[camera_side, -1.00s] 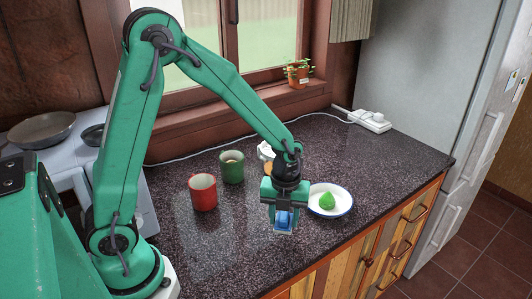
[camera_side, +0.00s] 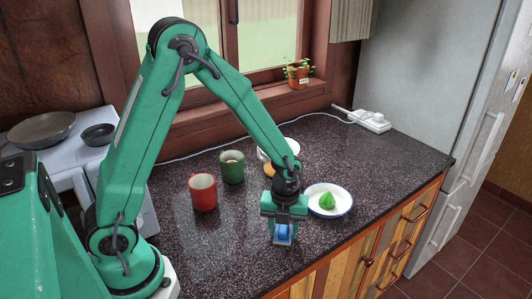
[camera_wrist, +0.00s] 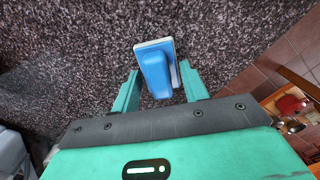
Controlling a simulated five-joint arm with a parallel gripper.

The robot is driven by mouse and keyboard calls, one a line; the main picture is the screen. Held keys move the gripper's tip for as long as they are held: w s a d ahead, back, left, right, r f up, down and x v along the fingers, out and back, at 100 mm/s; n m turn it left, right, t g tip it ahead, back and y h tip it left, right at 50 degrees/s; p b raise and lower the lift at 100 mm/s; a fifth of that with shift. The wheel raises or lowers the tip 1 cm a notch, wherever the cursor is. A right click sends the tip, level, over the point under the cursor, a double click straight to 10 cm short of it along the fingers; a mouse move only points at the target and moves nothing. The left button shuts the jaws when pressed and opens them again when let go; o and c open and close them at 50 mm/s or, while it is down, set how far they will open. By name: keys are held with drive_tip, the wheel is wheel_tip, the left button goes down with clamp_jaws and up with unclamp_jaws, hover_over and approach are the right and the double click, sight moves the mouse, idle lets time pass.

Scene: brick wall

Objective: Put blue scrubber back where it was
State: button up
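The blue scrubber (camera_side: 283,233), with a pale pad along its edge, is between the fingers of my gripper (camera_side: 283,238) over the front part of the dark counter. I cannot tell whether the scrubber's underside touches the counter.
A white plate with a blue rim (camera_side: 344,204) holds a green fruit-like thing (camera_side: 327,201), just right of my gripper. A red mug (camera_side: 203,192) and a green mug (camera_side: 231,167) stand to the left. The counter's front edge (camera_side: 340,247) is near. Bare counter (camera_side: 225,245) lies front left.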

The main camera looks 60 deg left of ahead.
sight(283, 227)
drive_tip(key=o, duration=0.3)
drive_tip(key=shift+r, duration=0.15)
wheel_tip(283, 227, up, 12)
idle(0.8)
idle(0.5)
